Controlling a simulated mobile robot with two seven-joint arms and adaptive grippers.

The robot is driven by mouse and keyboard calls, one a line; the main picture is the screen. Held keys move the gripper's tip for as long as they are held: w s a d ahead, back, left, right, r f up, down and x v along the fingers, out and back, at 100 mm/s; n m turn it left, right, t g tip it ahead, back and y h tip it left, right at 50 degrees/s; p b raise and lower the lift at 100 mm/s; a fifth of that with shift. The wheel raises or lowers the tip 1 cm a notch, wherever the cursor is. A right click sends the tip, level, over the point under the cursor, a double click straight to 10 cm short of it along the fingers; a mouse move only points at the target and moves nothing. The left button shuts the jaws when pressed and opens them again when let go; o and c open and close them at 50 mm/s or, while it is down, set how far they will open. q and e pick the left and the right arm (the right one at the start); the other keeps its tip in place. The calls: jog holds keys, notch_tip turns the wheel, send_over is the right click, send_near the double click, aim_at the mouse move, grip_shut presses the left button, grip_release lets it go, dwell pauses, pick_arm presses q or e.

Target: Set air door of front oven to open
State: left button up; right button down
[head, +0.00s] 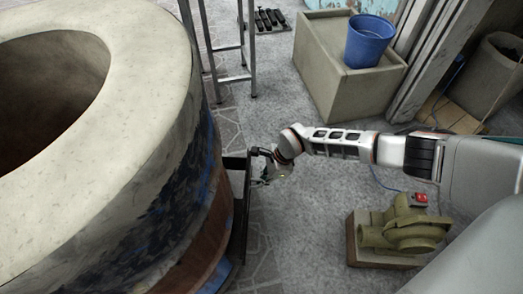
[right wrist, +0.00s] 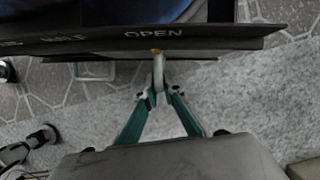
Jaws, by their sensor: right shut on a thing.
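The front oven (head: 165,75) is a big barrel with a pale stone rim at the left of the head view. A dark metal frame (head: 240,208) stands out from its side. In the right wrist view a dark plate (right wrist: 215,38) carries the word OPEN and part of another label. A small light-grey handle (right wrist: 159,72) hangs below the plate, near OPEN. My right gripper (head: 265,172) is at the frame; its teal fingers (right wrist: 160,97) are shut on the handle. The air door's opening is hidden. My left gripper is not in view.
A green blower (head: 400,232) with a red switch sits on the floor below my right arm. A blue bucket (head: 369,42) stands on a beige block (head: 335,62). A metal ladder stand (head: 250,60) is behind the oven. The floor between is clear.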

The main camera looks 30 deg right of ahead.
jog(key=shift+w+d, duration=0.25)
jog(key=shift+d, duration=0.05)
jog(key=c, duration=2.2)
grip_release()
jog(key=shift+o, duration=0.2)
jog(key=shift+a, duration=0.1)
jog(key=v, duration=1.2)
jog(key=shift+s+a, duration=0.1)
jog(key=shift+a, duration=0.05)
